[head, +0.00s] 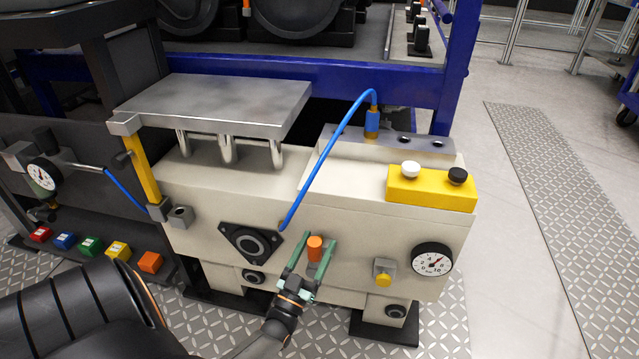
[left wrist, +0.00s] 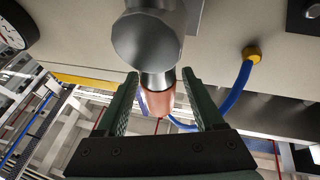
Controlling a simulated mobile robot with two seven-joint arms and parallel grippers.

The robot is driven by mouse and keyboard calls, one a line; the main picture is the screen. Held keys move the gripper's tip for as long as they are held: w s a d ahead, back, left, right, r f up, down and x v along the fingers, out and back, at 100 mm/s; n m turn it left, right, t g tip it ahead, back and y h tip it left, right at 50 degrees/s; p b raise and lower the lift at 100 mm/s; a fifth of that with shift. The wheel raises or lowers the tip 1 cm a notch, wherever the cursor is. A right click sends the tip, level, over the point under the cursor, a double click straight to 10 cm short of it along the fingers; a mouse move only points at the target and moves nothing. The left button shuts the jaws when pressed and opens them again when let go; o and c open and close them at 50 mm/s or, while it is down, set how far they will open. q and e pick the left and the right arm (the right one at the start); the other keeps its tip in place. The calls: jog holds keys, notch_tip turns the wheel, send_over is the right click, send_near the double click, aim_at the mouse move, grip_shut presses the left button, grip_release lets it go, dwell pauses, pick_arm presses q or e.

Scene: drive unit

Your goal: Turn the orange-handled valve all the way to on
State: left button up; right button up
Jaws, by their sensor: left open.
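The valve's orange handle (head: 315,248) stands out from the front of the cream drive unit (head: 345,205), low and near its middle. In the left wrist view the orange handle (left wrist: 158,102) sits on a grey metal valve stem (left wrist: 150,40). My left gripper (head: 313,240) is open, with one green finger on each side of the handle. In the left wrist view the fingers (left wrist: 160,90) are apart, with gaps showing beside the handle; I cannot tell if either finger touches it. My right gripper is not in view.
A blue hose (head: 330,155) runs above the valve to the unit's front. A round gauge (head: 432,259) and a yellow-knobbed fitting (head: 383,277) are to the right. A black flange (head: 250,244) is close on the left. A yellow button box (head: 432,190) sits on top.

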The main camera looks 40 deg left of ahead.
pick_arm(q)
jog(key=v, duration=1)
jog(key=shift+s+d+f+p, duration=0.15)
jog(key=shift+s+p, duration=0.1)
jog(key=shift+p, duration=0.1)
dwell(0.8)
